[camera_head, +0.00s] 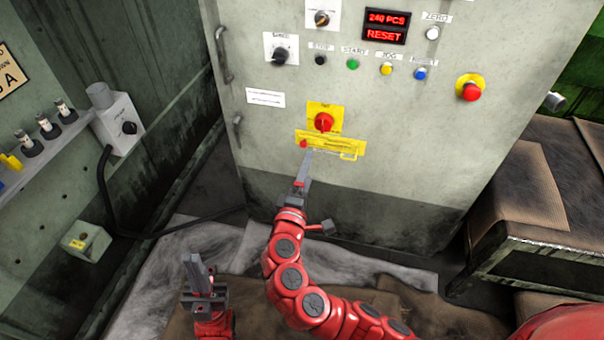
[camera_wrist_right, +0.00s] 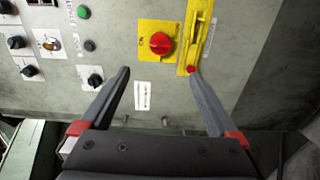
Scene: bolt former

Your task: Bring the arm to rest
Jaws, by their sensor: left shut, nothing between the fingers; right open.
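My right arm reaches up from the bottom of the head view to the grey cabinet (camera_head: 400,130). Its gripper (camera_head: 307,160) is open, just below a yellow bar (camera_head: 345,147) and a red rotary switch (camera_head: 323,122) on a yellow plate. In the right wrist view the gripper's fingers (camera_wrist_right: 160,72) are spread with nothing between them. The red switch (camera_wrist_right: 161,43) and the yellow bar (camera_wrist_right: 203,25) lie ahead of them. The right fingertip looks close to the bar's red end; I cannot tell whether they touch. My left gripper (camera_head: 196,262) is shut and empty at the lower left, pointing up.
The cabinet carries a red display (camera_head: 385,26), several push buttons and a red emergency stop (camera_head: 470,87). A grey switch box (camera_head: 118,125) with a black cable (camera_head: 150,232) is at left. A bench with brown covering (camera_head: 545,190) stands at right. Cloths cover the floor.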

